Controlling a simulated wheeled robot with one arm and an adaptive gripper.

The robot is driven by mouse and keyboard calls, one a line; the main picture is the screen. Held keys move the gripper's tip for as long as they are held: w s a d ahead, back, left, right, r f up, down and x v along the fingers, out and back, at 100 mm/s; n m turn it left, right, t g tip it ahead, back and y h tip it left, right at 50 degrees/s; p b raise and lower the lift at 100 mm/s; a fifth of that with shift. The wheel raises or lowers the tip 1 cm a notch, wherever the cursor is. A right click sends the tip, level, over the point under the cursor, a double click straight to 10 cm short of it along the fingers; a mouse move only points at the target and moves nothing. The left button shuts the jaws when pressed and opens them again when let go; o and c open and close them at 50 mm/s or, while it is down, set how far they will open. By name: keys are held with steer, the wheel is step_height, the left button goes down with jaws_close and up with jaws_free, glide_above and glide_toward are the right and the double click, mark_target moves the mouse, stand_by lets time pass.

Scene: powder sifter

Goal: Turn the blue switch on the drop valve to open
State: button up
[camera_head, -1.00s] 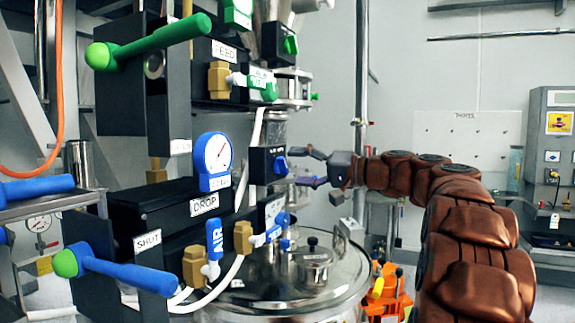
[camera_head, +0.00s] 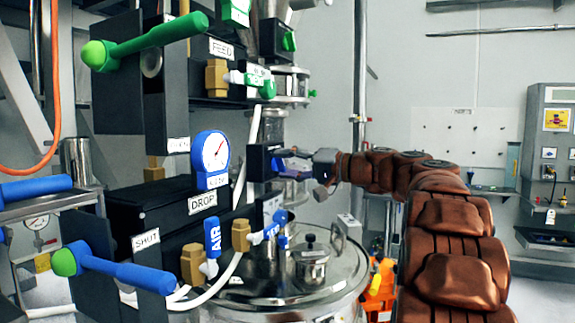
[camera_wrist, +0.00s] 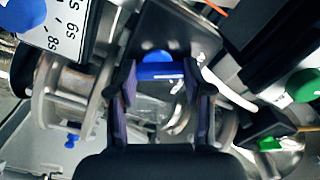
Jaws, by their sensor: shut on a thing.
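The blue switch (camera_wrist: 160,71) shows in the wrist view as a horizontal bar on a dark plate, between my two fingers. My gripper (camera_head: 284,159) is shut on this switch, at the right side of a black switch box (camera_head: 259,164). In the head view my fingers largely hide the switch, so I cannot read its setting there. The DROP label (camera_head: 202,205) is on a black valve body below and to the left of the box.
A blue-rimmed gauge (camera_head: 210,153), a blue AIR lever (camera_head: 213,237), a long blue handle (camera_head: 130,272) and a green handle (camera_head: 155,41) stick out at left. A steel vessel lid (camera_head: 335,275) lies below my gripper.

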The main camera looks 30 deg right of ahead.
steer(key=c, duration=0.3)
steer(key=shift+c, duration=0.2)
